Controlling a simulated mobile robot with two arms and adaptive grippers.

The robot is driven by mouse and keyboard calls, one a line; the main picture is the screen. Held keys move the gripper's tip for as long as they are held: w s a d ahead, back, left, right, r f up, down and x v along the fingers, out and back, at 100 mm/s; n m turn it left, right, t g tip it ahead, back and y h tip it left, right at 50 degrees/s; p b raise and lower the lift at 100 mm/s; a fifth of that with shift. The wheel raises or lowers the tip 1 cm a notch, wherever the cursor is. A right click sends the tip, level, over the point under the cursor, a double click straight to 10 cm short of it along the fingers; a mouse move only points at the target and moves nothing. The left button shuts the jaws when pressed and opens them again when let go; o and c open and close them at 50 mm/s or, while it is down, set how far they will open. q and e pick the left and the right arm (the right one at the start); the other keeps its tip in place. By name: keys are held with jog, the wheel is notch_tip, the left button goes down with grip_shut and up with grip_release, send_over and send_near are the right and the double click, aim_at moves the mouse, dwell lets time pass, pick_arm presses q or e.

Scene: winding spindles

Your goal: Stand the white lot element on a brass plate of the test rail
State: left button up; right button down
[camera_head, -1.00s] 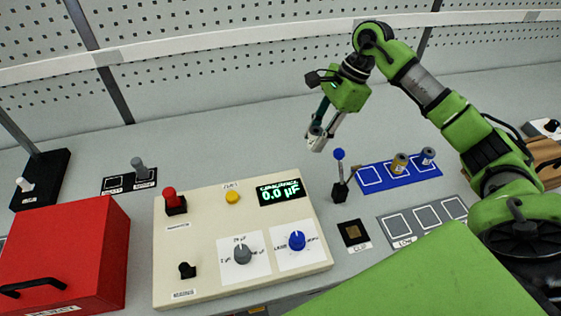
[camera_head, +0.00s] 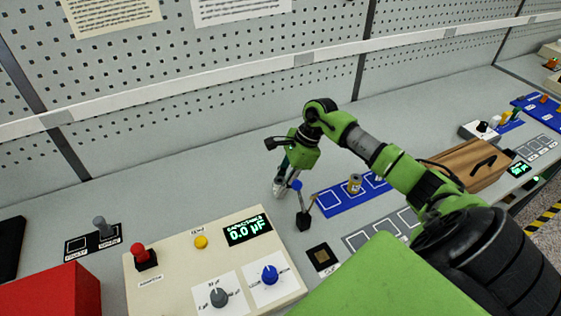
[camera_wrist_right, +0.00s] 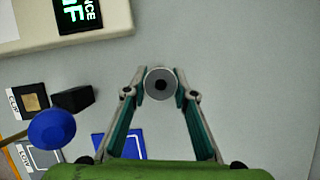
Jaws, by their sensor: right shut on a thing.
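My right gripper (camera_head: 279,186) is above the bench, behind the blue-knobbed lever. In the right wrist view, its fingertips (camera_wrist_right: 161,90) are closed on a pale round element (camera_wrist_right: 161,72) with a dark centre, seen end-on. In the head view the element is small and partly hidden by the fingers. A small black plate with a brass square (camera_head: 322,257) lies beside the beige meter box; it also shows in the right wrist view (camera_wrist_right: 32,102). I cannot make out a test rail with several brass plates. My left gripper is not in view.
The beige meter box (camera_head: 145,285) reads 0.0 µF. The blue-knobbed lever (camera_head: 304,220) stands close to the gripper. A grey marked strip (camera_head: 358,241), a wooden box (camera_head: 470,160) and a red box (camera_head: 50,300) are around.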

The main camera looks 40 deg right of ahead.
jog(key=shift+f, duration=0.8)
jog(key=c, duration=1.7)
grip_release()
jog(key=shift+r, duration=0.1)
